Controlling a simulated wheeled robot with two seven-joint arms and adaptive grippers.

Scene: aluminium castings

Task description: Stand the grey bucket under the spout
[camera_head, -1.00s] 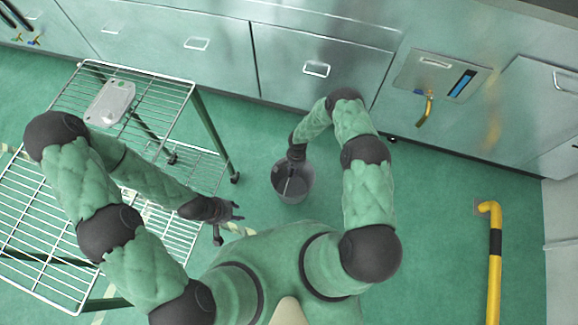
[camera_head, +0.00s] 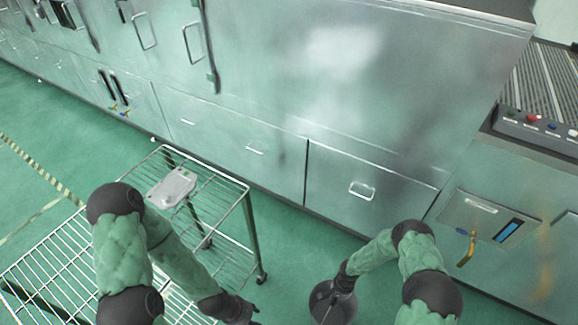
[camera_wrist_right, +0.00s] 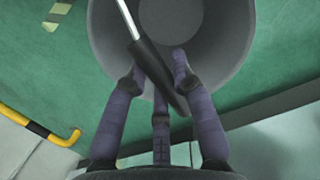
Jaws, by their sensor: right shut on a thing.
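The grey bucket (camera_head: 336,308) is at the bottom of the head view, to the left of my right forearm. My right gripper (camera_head: 343,282) is at its rim. In the right wrist view my right gripper (camera_wrist_right: 162,85) is shut on the dark grip of the bucket's handle, with the open bucket (camera_wrist_right: 225,35) just beyond the fingers. The brass spout (camera_head: 467,247) sticks out of a panel in the steel front, to the right of the bucket and apart from it. My left gripper (camera_head: 240,310) is near the wire cart; its fingers are too unclear to read.
A wire cart (camera_head: 205,222) stands at the left with a metal casting (camera_head: 172,187) on its top. Steel cabinets (camera_head: 260,150) run along the back. A yellow pipe (camera_wrist_right: 40,130) shows in the right wrist view. Green floor lies between the cart and the bucket.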

